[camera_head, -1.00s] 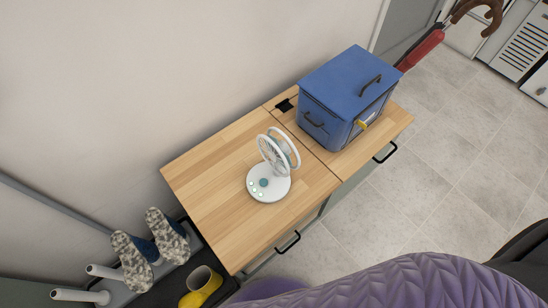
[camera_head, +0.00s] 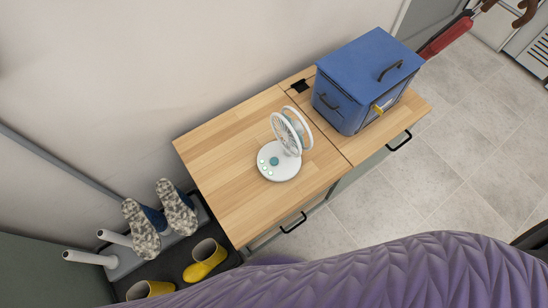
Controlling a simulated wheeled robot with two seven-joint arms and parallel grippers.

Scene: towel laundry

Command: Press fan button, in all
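A small white desk fan (camera_head: 286,146) stands upright on the wooden cabinet top (camera_head: 222,156), near its middle. Its round base (camera_head: 284,173) carries a larger teal button (camera_head: 274,161) and several small pale green-lit buttons beside it. The round fan head tilts above the base's far right side. Neither of my grippers shows in the head view.
A blue box (camera_head: 352,85) with black handles stands on the right part of the cabinet top. A purple quilted surface (camera_head: 400,275) fills the bottom foreground. Slippers (camera_head: 142,228) and yellow boots (camera_head: 205,262) are at lower left. Grey tiled floor (camera_head: 440,170) lies open at right.

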